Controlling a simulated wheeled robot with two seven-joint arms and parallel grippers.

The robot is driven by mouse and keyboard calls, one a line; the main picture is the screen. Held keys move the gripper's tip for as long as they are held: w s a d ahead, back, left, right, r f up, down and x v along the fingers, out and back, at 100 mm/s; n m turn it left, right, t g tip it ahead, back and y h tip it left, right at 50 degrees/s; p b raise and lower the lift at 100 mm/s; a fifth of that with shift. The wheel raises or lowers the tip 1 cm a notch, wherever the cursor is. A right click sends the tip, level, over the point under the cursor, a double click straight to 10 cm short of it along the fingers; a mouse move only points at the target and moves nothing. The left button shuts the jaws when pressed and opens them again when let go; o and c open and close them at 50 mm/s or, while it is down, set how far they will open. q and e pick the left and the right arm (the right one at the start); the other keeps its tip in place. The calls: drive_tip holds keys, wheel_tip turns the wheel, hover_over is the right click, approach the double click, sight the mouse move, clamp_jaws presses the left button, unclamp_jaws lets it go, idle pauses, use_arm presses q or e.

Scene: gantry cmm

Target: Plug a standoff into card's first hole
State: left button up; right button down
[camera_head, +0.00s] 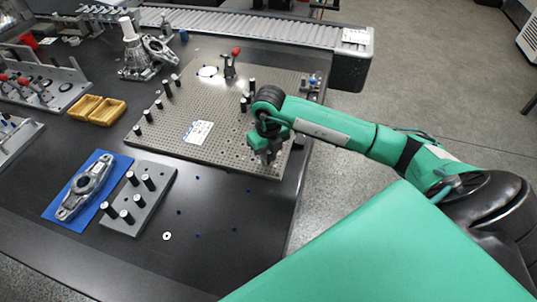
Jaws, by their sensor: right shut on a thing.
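My right gripper (268,160) is over the near right part of the perforated plate (225,115), pointing down. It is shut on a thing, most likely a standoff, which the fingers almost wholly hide. I cannot tell whether it touches the plate. A white printed card (198,131) lies on the plate, left of the gripper. Black standoffs with pale tops stand at the plate's left edge, one of them here (147,115), and near its right side. Several more standoffs (149,182) stand on a grey block (155,208) at the front left. My left gripper is out of view.
A metal part (88,186) lies on a blue mat (58,205) left of the block. Yellow bins (97,110), a red-handled clamp (230,62) and a metal casting (140,58) stand farther back. A conveyor (240,28) runs behind. A small white washer (167,236) lies in front.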

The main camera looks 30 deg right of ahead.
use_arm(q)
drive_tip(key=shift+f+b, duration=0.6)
use_arm(e)
drive_tip(key=shift+f, duration=0.75)
drive_tip(key=shift+s, duration=0.1)
drive_tip(key=c, duration=1.2)
unclamp_jaws()
drive_tip(key=shift+a, duration=0.1)
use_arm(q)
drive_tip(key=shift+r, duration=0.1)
use_arm(e)
drive_tip(key=shift+f, duration=0.1)
drive_tip(key=shift+s, duration=0.1)
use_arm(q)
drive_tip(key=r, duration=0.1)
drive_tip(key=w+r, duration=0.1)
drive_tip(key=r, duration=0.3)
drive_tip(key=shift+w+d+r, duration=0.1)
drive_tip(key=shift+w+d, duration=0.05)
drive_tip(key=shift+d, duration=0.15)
use_arm(e)
wheel_tip(320, 180, up, 14)
